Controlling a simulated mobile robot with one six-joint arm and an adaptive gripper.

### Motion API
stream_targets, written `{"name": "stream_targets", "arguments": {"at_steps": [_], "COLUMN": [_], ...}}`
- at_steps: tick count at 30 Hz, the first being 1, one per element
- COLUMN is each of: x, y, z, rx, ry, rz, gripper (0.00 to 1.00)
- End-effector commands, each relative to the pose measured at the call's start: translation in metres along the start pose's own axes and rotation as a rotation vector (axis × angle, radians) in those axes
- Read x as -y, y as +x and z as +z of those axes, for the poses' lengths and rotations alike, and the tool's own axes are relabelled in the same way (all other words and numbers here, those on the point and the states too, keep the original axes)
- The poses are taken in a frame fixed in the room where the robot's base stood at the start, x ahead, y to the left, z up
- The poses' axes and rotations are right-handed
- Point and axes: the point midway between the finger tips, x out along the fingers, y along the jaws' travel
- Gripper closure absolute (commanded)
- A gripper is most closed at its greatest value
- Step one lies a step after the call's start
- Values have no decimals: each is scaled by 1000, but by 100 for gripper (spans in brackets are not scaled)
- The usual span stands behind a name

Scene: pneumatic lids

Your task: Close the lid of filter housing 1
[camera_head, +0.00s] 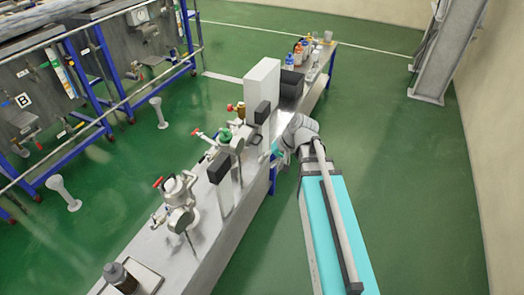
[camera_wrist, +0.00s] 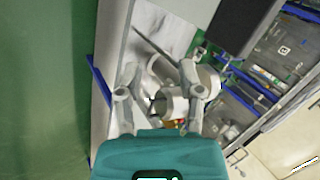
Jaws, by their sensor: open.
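My gripper (camera_wrist: 158,80) is open in the wrist view, its two grey fingers apart with a teal body below. Between and just beyond the fingers is a pale filter housing (camera_wrist: 173,104) with a rounded white part (camera_wrist: 207,80) beside it. Nothing is clearly held. I cannot tell whether the fingers touch it, or which number it has. In the head view my gripper is beside the bench, mostly hidden by my arm. A metal housing (camera_head: 180,188) with a red handle stands on the near part of the bench. A second unit with a green part (camera_head: 225,136) stands farther back.
The long grey bench (camera_head: 215,240) carries a tall white box (camera_head: 262,85), dark boxes, and several bottles (camera_head: 300,50) at the far end. A brown bottle (camera_head: 118,275) is at the near end. Green floor (camera_head: 420,180) is clear right of my arm.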

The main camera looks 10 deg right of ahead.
Motion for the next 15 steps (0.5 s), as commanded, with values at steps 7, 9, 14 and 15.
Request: {"name": "stream_targets", "arguments": {"at_steps": [7,9,14,15], "x": [-25,-31,-45,-49], "y": [31,36,44,45], "z": [-31,-40,-59,-64], "rx": [-61,-78,-121,-133], "ry": [62,78,115,125], "rz": [-189,-242,-362,-392], "gripper": [52,52,52,52]}}
